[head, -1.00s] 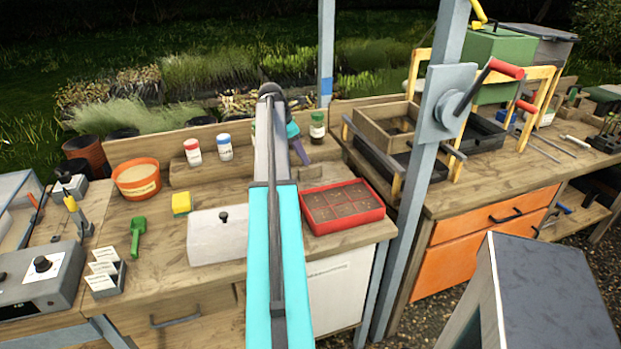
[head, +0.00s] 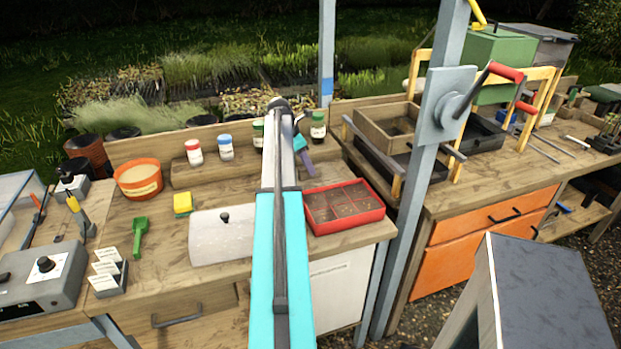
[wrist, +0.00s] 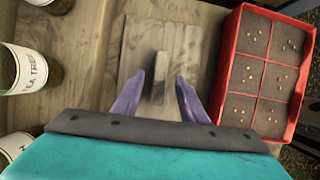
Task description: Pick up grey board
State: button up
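A flat grey-brown board (wrist: 190,49) lies on the bench in the wrist view, with an upright block handle (wrist: 158,78) at its middle. My gripper (wrist: 158,92) is open, its two purple fingers apart on either side of the handle, with gaps showing. I cannot tell how far above the board the fingertips are. In the head view my gripper (head: 306,157) points down behind the red tray, and my arm and gripper hide most of the board's place.
A red tray (head: 345,227) of soil cells stands right of the board. Jars with labels, one at the left of the wrist view (wrist: 30,68), stand on the other side. A pale panel with a black knob (head: 205,248) lies on the bench front. A grey post (head: 408,230) rises right of the tray.

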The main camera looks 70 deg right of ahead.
jog(key=shift+p+x, duration=0.3)
jog(key=shift+x, duration=1.2)
jog(key=shift+c, duration=0.3)
grip_shut()
